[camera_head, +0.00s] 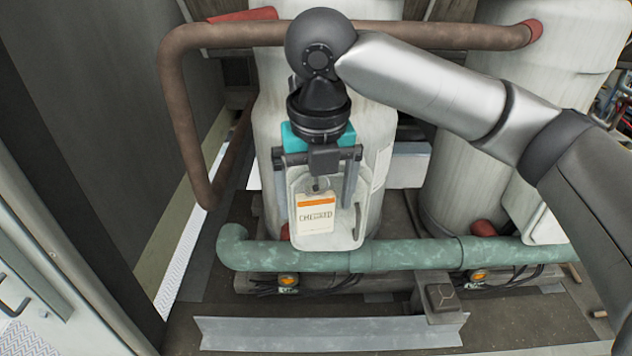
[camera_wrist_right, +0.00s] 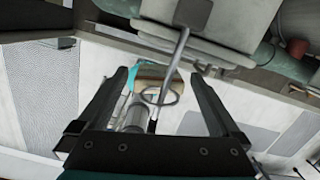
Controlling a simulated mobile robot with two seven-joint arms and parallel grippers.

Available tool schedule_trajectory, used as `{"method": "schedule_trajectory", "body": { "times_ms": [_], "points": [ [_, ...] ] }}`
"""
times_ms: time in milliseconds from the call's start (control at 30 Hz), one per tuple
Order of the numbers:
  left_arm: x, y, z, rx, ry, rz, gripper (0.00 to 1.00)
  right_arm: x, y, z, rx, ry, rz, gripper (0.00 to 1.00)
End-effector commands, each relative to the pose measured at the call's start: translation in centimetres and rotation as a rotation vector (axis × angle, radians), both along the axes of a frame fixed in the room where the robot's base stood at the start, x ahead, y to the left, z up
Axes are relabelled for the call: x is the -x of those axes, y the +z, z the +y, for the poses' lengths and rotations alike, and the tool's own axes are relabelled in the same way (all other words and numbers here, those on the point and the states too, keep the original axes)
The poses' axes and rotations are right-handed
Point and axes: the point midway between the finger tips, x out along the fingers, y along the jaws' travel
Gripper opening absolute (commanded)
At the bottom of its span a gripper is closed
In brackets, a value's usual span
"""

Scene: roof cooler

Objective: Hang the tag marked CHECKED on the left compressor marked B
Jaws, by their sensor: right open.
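The cream tag (camera_head: 315,221) with an orange stripe and the word CHECKED hangs upright in front of a pale box on the left compressor (camera_head: 270,120). In the right wrist view the tag (camera_wrist_right: 150,73) shows nearly edge-on, with a ring by a thin grey rod. I cannot tell whether the ring is around the rod. My right gripper (camera_head: 317,196) points down, open, with a finger on each side of the tag's top. Its jaws (camera_wrist_right: 160,76) also stand apart in the right wrist view. No letter B is readable. My left gripper is out of view.
A green pipe (camera_head: 400,256) runs low across the front of both compressors. A brown pipe (camera_head: 185,110) bends down at the left. The right compressor (camera_head: 455,190) stands behind my arm. A grey metal rail (camera_head: 330,332) lies in front.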

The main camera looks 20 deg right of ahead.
Motion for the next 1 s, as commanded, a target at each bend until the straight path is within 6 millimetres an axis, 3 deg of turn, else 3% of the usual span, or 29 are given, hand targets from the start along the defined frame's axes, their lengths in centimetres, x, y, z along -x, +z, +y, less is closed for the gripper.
{"method": "schedule_trajectory", "body": {
  "times_ms": [167, 400, 600, 800, 1000],
  "points": [
    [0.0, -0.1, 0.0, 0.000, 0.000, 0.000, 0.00, 0.1, 1.9, 0.1, -0.003, 0.000, -0.005, 1.00],
    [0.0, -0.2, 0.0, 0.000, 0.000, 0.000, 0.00, 0.8, 7.6, 0.1, -0.002, 0.000, -0.007, 1.00],
    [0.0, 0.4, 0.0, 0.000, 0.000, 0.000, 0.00, 1.3, 11.2, 0.1, 0.000, -0.002, -0.005, 1.00],
    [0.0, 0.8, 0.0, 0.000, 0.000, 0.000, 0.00, 1.6, 13.8, 0.1, -0.001, -0.001, -0.004, 1.00],
    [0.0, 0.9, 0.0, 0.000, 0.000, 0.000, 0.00, 1.8, 14.9, 0.1, 0.000, -0.001, -0.001, 1.00]
  ]
}}
